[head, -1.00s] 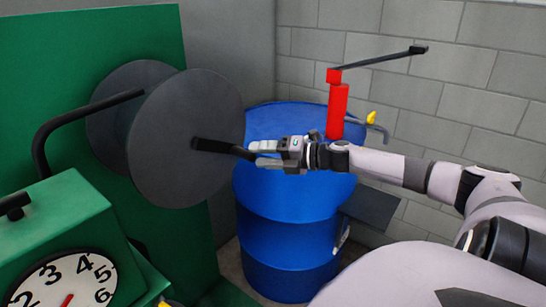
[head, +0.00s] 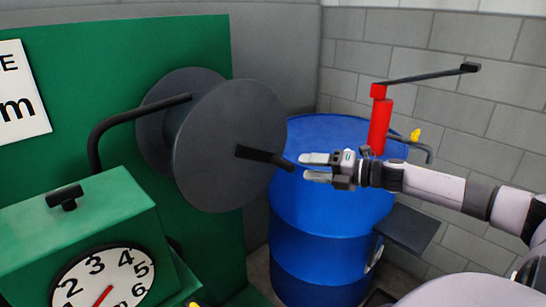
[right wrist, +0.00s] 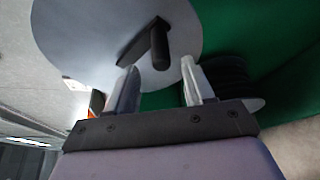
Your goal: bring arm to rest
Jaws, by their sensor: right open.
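My right gripper (head: 318,168) is open and empty in the head view, in front of the blue drum. Its two fingers point left toward the black crank handle (head: 264,157) on the grey reel disc (head: 225,150), with a small gap between them. In the right wrist view the open fingers (right wrist: 162,88) show with the handle (right wrist: 158,44) and disc (right wrist: 90,35) beyond them, and nothing between the fingers. My right arm reaches in from the right edge. My left gripper is not in view.
A blue drum (head: 330,215) with a red hand pump (head: 380,125) stands behind my right gripper. A green panel (head: 120,80) backs the reel. A green box with a dial (head: 105,280) is at lower left. A grey block wall (head: 480,110) closes the right side.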

